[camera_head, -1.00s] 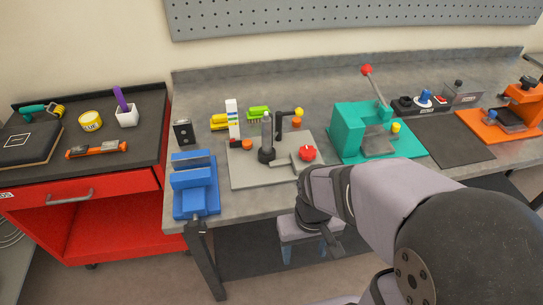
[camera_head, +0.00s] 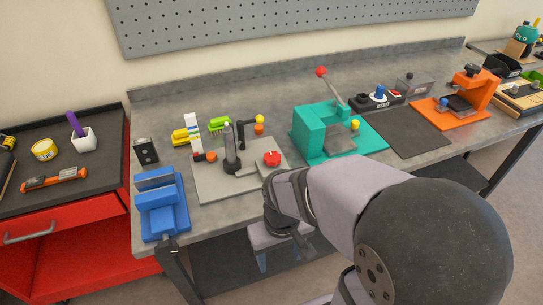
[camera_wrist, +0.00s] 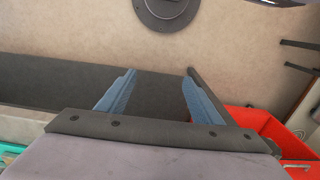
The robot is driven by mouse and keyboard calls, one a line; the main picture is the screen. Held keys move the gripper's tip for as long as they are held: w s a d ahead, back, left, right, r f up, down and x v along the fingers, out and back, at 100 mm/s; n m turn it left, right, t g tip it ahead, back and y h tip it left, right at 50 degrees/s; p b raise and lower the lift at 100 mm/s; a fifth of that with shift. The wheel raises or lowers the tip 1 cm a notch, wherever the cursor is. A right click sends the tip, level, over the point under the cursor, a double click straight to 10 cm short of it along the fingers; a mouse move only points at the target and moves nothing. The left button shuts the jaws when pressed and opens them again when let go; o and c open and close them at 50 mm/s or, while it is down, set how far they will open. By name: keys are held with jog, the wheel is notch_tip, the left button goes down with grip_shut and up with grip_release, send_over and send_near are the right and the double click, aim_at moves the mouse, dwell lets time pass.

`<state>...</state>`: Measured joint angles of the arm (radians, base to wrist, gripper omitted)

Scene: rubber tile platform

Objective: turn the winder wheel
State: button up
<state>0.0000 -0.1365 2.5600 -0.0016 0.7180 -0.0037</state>
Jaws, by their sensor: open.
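A grey base plate (camera_head: 215,186) on the bench carries a dark upright post (camera_head: 231,150), a bent dark arm with a yellow ball (camera_head: 259,119), and a red round knob (camera_head: 272,158). I cannot tell which part is the winder wheel. My gripper (camera_head: 288,256) hangs low in front of the bench edge, below and apart from the plate. Its blue fingers are partly hidden by my arm. In the wrist view my gripper (camera_wrist: 160,72) is open and empty, with its fingers apart over a dark surface and the floor. The plate is not clearly seen there.
A blue vise (camera_head: 160,205) stands at the plate's left, a teal press (camera_head: 320,130) at its right. An orange fixture (camera_head: 468,98) sits further right. A red tool cabinet (camera_head: 95,230) stands left of the bench; its red part also shows in the wrist view (camera_wrist: 255,120).

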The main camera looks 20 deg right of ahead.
notch_tip(320, 180, up, 12)
jog(key=n+p, duration=0.9)
jog(key=n, duration=0.8)
send_over(272, 157)
jog(key=shift+s+a, duration=0.2)
jog(key=shift+s, duration=0.2)
jog(key=shift+w+d+r, duration=0.1)
jog(key=shift+w+d, duration=0.1)
jog(key=shift+w, duration=0.2)
jog(key=shift+n, duration=0.3)
jog(key=shift+f+p, duration=1.15)
jog(key=shift+f, duration=2.55)
jog(key=shift+c, duration=0.4)
jog(key=c, duration=1)
